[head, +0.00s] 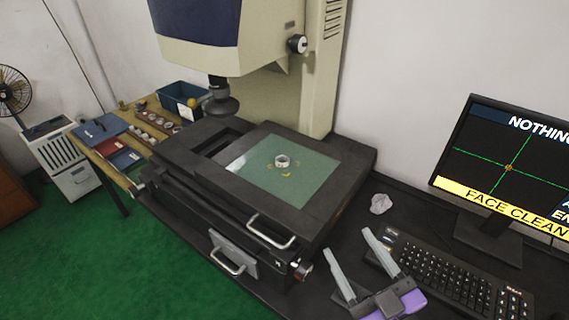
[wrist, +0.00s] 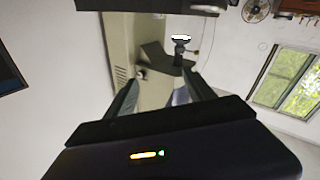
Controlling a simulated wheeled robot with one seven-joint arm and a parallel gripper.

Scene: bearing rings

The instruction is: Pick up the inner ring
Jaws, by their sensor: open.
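A small silvery-white ring (head: 282,165) sits on the green plate (head: 262,178) of the measuring machine's stage in the head view. I cannot make out the ring in the wrist view.
The black stage frame (head: 335,190) with metal handles (head: 270,232) surrounds the plate. The machine's head (head: 220,100) hangs above its back left. A keyboard (head: 450,275), monitor (head: 505,160) and crumpled cloth (head: 380,203) are at right. A side table (head: 125,175) with trays stands at left.

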